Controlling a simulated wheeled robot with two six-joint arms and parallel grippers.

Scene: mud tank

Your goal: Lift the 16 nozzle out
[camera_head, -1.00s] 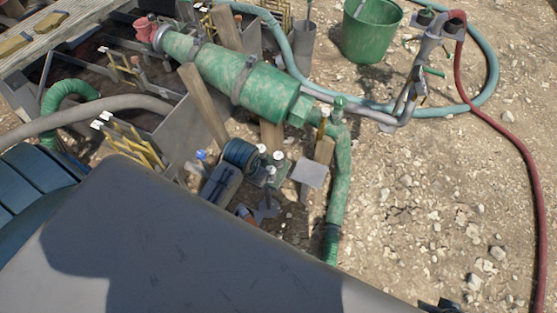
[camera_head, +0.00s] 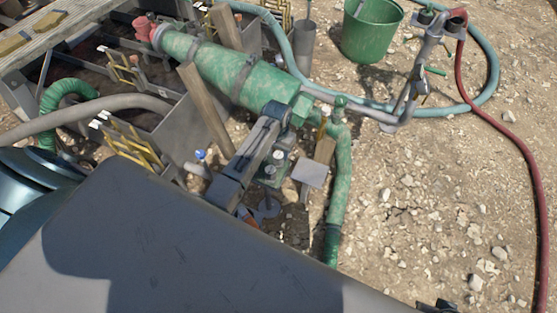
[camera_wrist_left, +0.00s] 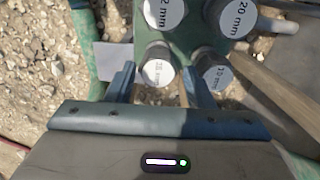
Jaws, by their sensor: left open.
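A green rack (camera_head: 272,183) holds several nozzles with round white labelled tops, left of the green down-pipe in the head view. In the left wrist view, one nozzle top (camera_wrist_left: 158,72) has a blurred label; I cannot read its number surely. A 20 mm nozzle (camera_wrist_left: 238,18) and a 10 mm nozzle (camera_wrist_left: 213,75) are on the right, and one whose label shows only "2 mm" (camera_wrist_left: 164,12) is at the top. My left gripper (camera_wrist_left: 157,78) is open, its fingers either side of the blurred-label nozzle; contact is unclear. My right gripper is not in view.
A green cylinder (camera_head: 225,72) lies above the rack and a green pipe (camera_head: 339,185) runs down beside it. A wooden post (camera_head: 206,108) stands close on the left. A green bucket (camera_head: 370,30) and a red hose (camera_head: 515,150) lie right. Stony ground there is mostly open.

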